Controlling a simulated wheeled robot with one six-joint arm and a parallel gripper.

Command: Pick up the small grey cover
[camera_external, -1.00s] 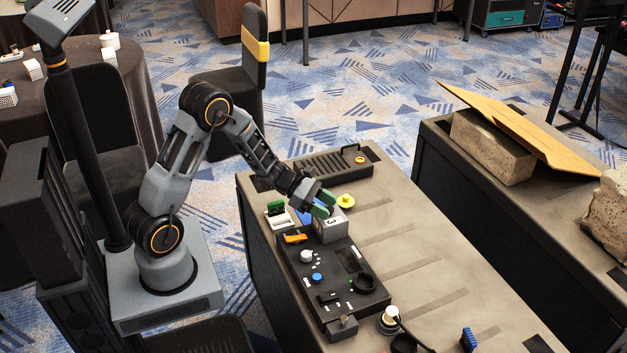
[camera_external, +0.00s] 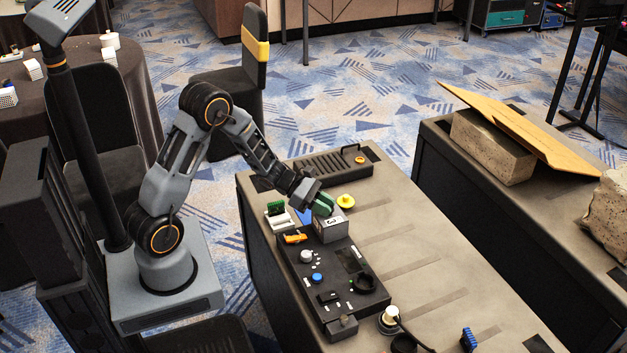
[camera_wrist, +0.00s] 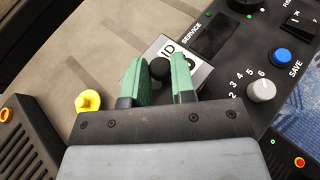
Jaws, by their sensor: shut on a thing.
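The small grey cover (camera_external: 331,229) is a grey box with an "ID" label at the far end of the black console (camera_external: 318,262). In the wrist view its grey top (camera_wrist: 203,74) shows behind and beside the fingers, with a round black knob (camera_wrist: 159,69) on it. My gripper (camera_external: 325,204) has green fingers and reaches down onto the cover from above. In the wrist view my gripper (camera_wrist: 160,78) has one finger on each side of the knob, shut on it. The cover appears to sit at the console; any gap beneath it is hidden.
A yellow knob (camera_external: 345,201) stands just beyond the cover, and a white-and-green part (camera_external: 277,213) lies left. A blue button (camera_wrist: 281,57) and a white dial (camera_wrist: 261,89) are on the console. The bench (camera_external: 420,262) right of the console is mostly clear.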

